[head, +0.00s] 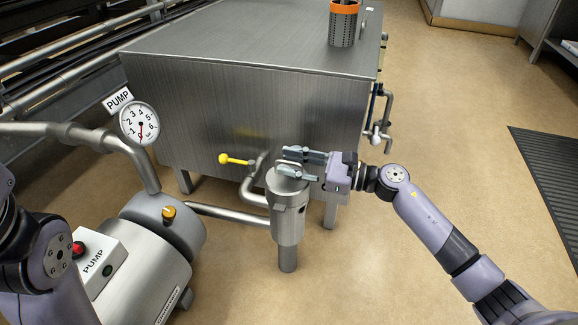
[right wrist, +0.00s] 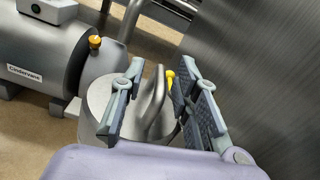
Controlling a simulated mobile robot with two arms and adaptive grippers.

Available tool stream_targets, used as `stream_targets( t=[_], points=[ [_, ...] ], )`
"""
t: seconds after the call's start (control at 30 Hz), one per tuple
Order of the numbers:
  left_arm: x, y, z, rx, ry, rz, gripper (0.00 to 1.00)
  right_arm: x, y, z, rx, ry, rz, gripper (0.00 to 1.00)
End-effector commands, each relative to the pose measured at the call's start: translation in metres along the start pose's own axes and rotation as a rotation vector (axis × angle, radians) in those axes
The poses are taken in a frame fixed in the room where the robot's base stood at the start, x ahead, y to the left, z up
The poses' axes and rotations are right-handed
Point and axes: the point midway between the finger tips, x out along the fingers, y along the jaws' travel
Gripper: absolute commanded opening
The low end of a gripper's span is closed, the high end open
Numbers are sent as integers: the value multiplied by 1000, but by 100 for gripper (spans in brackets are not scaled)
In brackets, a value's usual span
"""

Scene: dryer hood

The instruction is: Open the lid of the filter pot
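The filter pot (head: 288,215) is an upright metal cylinder in front of the big steel tank. Its lid (head: 274,181) is down on top and also shows in the right wrist view (right wrist: 98,100). The lid's upright grey handle (right wrist: 155,103) stands between the fingers of my right gripper (head: 291,161). In the right wrist view the right gripper (right wrist: 163,100) is open, with a visible gap between the handle and the fingers. The gripper hides part of the lid and handle in the head view. My left gripper is out of view; only part of the left arm shows.
The steel tank (head: 240,100) stands close behind the pot. A yellow-handled valve (head: 236,160) and a pipe are at the pot's left. The pump (head: 150,255) and a pressure gauge (head: 139,123) are further left. Open floor (head: 450,130) lies to the right.

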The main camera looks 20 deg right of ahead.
Motion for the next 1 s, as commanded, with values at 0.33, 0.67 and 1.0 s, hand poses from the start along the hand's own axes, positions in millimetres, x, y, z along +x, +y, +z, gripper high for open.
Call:
stream_targets(
  t=[0.33, 0.67, 1.0],
  points=[
    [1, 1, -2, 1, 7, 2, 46, 8, 0, 0, 0, 0, -1, 29],
    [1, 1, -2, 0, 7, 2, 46, 8, 0, 0, 0, 0, -1, 11],
    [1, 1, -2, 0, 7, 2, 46, 8, -1, 0, 0, 0, -2, 0]
  ],
)
